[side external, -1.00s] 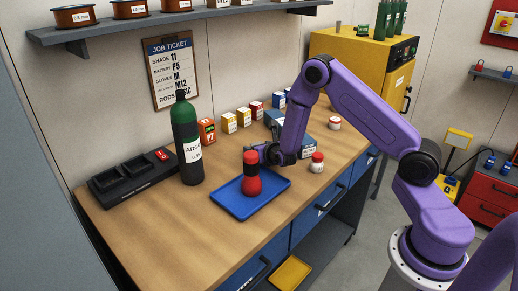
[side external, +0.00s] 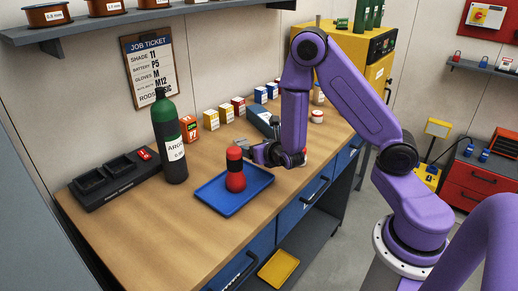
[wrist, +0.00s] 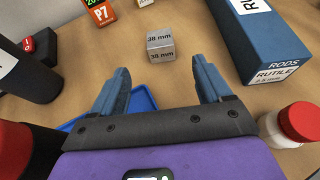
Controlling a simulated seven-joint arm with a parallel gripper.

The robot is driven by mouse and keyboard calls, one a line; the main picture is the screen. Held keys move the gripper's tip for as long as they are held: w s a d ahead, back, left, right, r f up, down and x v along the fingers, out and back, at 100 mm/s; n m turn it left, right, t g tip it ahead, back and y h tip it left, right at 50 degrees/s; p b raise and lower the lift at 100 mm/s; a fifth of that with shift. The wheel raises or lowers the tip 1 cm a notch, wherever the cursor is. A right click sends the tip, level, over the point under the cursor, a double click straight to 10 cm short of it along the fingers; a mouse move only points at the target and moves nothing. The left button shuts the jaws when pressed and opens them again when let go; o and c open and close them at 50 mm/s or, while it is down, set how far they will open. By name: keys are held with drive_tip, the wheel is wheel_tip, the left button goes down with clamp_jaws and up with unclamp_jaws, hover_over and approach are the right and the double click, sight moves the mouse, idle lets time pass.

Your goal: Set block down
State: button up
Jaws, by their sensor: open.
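The small grey metal block, marked 38 mm, (wrist: 161,47) rests on the wooden bench in the wrist view. It lies just beyond my fingertips, centred between them and apart from both. My gripper (wrist: 160,72) is open with nothing between its fingers. In the side view my gripper (side external: 251,146) is low over the bench, behind the blue tray and pointing left. The block is hard to make out there among the fingers.
A blue rods box (wrist: 262,40) and a red-lidded white jar (wrist: 292,126) are to the right.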

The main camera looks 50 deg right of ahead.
drive_tip(key=shift+s+r+m+h, duration=0.3)
drive_tip(key=shift+r, duration=0.25)
drive_tip(key=s+r+m+g+h, duration=0.35)
drive_tip(key=s+r+m, duration=0.35)
drive_tip(key=s+m, duration=0.25)
drive_tip(key=s+a+m+g+y, duration=0.4)
drive_tip(key=s+a, duration=0.2)
drive_tip(key=s, duration=0.5)
drive_tip(key=s+a+r+m+g+y, duration=0.1)
drive_tip(key=s+a+m+g+y, duration=0.4)
drive_tip(key=s, duration=0.6)
drive_tip(key=shift+a+r, duration=0.25)
drive_tip(key=shift+a, duration=0.8)
